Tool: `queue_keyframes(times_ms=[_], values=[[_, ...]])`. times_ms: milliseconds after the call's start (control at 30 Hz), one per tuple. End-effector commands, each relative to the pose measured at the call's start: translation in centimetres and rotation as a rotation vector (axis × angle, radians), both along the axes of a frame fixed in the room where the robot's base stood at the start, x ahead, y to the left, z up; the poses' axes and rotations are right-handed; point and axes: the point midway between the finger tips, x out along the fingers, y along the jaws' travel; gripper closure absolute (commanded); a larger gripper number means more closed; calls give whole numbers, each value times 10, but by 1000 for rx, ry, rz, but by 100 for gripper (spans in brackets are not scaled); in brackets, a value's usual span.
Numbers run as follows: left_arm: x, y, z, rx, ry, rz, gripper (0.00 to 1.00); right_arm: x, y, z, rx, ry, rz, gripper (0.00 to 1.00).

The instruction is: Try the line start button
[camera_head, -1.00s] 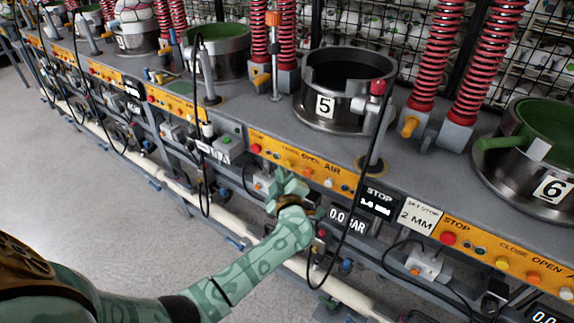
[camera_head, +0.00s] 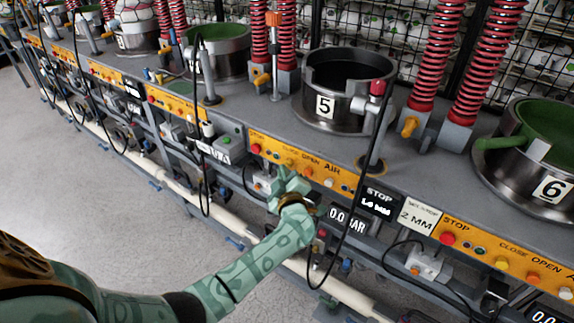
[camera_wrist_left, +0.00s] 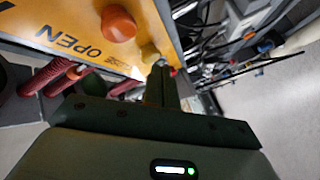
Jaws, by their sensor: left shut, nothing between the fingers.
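My left gripper (camera_head: 289,176) is shut and empty in front of the orange control panel (camera_head: 345,186) below press 5. In the left wrist view its fingertips (camera_wrist_left: 160,68) are close to a yellow button (camera_wrist_left: 150,52), with an orange button (camera_wrist_left: 118,24) marked OPEN beside it. I cannot tell whether the fingertips touch the yellow button. The panel also has a red STOP button (camera_head: 256,148) at its left end. A small box with a green button (camera_head: 227,141) stands left of this panel; no start label is readable. My right gripper is not in view.
Press pot 5 (camera_head: 322,112) stands on the grey bench above the panel, and pot 6 (camera_head: 548,190) is at the right. A black cable (camera_head: 353,215) hangs just right of my gripper. A white pipe (camera_head: 338,288) runs low along the bench. Open floor (camera_head: 90,205) lies left.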

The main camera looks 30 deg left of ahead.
Motion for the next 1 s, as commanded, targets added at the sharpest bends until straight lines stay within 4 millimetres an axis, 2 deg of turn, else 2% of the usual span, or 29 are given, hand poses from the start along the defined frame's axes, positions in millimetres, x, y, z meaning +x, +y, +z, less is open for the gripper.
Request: queue_keyframes(times_ms=[1000], values=[[9,-1,0,-1,-1,-1,100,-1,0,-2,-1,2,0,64]])
